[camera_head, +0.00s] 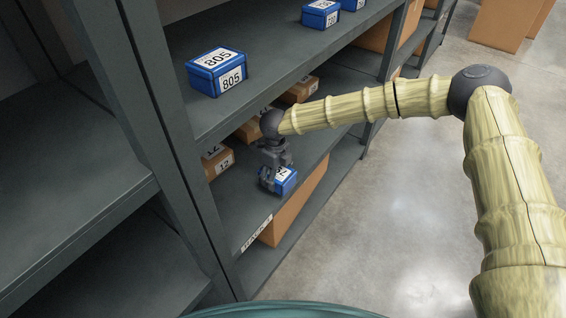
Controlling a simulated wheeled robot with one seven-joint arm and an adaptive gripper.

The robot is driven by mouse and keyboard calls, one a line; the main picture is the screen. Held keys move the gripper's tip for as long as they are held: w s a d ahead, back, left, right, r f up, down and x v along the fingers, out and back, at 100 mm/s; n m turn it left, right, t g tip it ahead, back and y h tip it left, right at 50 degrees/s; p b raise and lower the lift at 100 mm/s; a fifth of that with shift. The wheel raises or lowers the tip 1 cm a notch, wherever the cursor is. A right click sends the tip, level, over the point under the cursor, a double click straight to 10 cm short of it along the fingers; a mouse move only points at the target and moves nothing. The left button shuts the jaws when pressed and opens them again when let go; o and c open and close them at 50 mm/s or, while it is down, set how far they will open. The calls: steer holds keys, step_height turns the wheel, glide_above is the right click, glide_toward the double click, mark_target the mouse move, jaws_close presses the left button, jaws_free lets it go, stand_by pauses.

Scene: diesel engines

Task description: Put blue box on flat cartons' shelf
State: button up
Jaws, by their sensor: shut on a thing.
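A blue box (285,181) with a white label is held in my gripper (272,181). My gripper is shut on it, at the front of the middle shelf (238,222). Flat brown cartons labelled 12 (219,163) sit on this same shelf, behind and to the left of the held box. Another brown carton (301,90) lies farther along it. I cannot tell whether the held box touches the shelf surface. My gripper and wrist hide part of the box and some cartons.
A blue box labelled 805 (217,72) stands on the shelf above, with more blue boxes (321,14) farther along. A large brown carton (294,207) is on the shelf below. Grey uprights (158,105) border the bay. The floor (375,235) at right is clear.

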steer(key=w, duration=0.3)
steer(key=w+d+f, duration=0.1)
steer(key=w, duration=0.2)
steer(key=w+f+p, duration=0.1)
steer(key=w, duration=0.2)
steer(key=shift+w+d, duration=0.3)
steer(key=shift+d, duration=0.1)
steer(key=shift+w+d+r, duration=0.1)
steer(key=shift+w, duration=0.25)
steer(key=shift+f+p, duration=0.6)
steer(key=shift+f, duration=1.15)
steer(key=shift+f, duration=0.15)
steer(key=o, duration=1.5)
steer(key=shift+s, duration=0.1)
steer(key=shift+r+b, duration=0.65)
steer(key=shift+r, duration=3.2)
